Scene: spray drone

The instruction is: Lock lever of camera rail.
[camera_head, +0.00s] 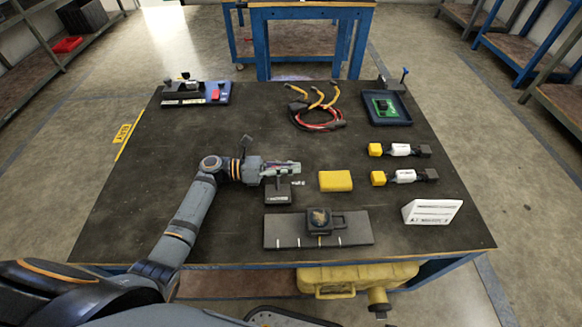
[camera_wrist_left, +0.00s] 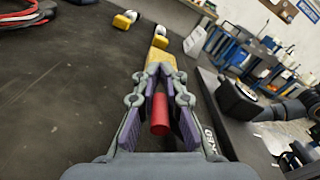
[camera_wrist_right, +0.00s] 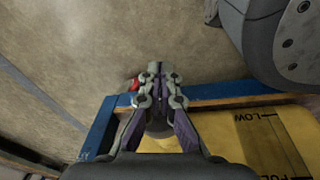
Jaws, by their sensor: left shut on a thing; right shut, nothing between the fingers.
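My left gripper (camera_head: 291,168) is over the middle of the table. In the left wrist view, its fingers (camera_wrist_left: 161,72) are closed around a short red rod (camera_wrist_left: 160,115), which looks like a lever handle. A dark block with white lettering (camera_head: 278,194) is just below this gripper in the head view; the link between rod and block is hidden. A dark grey rail plate (camera_head: 285,232) with white marks lies nearer the front edge, with a black carriage (camera_head: 319,221) on it. My right gripper (camera_wrist_right: 160,72) is shut and empty, seen only in the right wrist view.
A yellow block (camera_head: 335,181) lies right of the left gripper. White boxes with yellow ends (camera_head: 400,150), a white card (camera_head: 432,211), a blue tray (camera_head: 388,110) and cables (camera_head: 317,113) are farther out. A yellow case (camera_head: 355,280) sits below the table.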

